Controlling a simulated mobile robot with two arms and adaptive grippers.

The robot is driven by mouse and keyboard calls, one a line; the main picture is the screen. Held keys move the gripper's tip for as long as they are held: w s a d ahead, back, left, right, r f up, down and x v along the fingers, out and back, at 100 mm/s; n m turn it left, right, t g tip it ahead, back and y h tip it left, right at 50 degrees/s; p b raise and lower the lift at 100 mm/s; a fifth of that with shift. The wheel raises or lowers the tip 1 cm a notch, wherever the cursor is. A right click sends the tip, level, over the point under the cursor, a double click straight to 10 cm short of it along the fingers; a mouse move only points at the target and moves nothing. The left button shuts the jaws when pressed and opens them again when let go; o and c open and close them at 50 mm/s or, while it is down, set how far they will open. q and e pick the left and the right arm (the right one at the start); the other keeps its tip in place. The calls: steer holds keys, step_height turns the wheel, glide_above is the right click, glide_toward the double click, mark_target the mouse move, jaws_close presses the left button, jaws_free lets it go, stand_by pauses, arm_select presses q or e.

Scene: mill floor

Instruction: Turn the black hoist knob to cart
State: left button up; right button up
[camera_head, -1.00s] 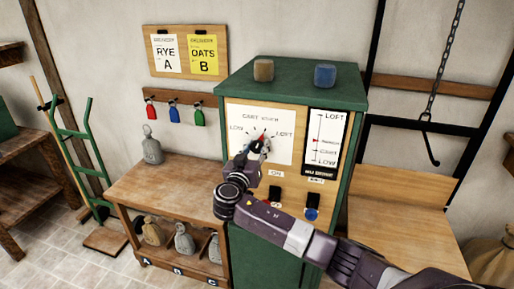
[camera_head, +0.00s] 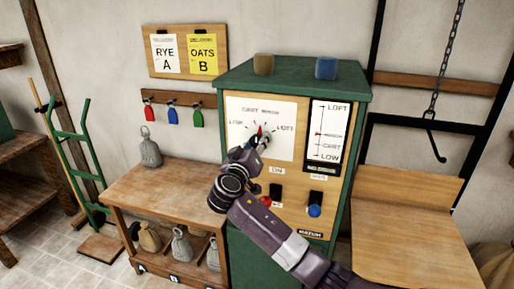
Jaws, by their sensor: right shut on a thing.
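The hoist knob (camera_head: 265,137) is on the white dial plate (camera_head: 283,112) of the green cabinet, with LOW at left, CART and another blurred word at the top, LOFT at right. Its red pointer (camera_head: 260,129) points about straight up, between the two top words. My right gripper (camera_head: 259,142) is shut on the knob and hides most of it. On the narrow gauge (camera_head: 324,140) a red mark sits above CART and below LOFT. My left gripper is not in view.
Below the dial, a black switch with a red button (camera_head: 266,201) and another with a blue button (camera_head: 314,211) stand close to my right arm. A wooden bench (camera_head: 165,185) is at left. A chain hook (camera_head: 434,150) hangs at right.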

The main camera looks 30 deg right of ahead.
steer(key=shift+f+n+p, duration=0.1)
steer(key=shift+n+p, duration=0.3)
steer(key=shift+n, duration=1.6)
steer(key=o, duration=1.1)
steer(key=shift+o, duration=0.2)
steer(key=shift+a, duration=0.1)
steer(key=v, duration=1.2)
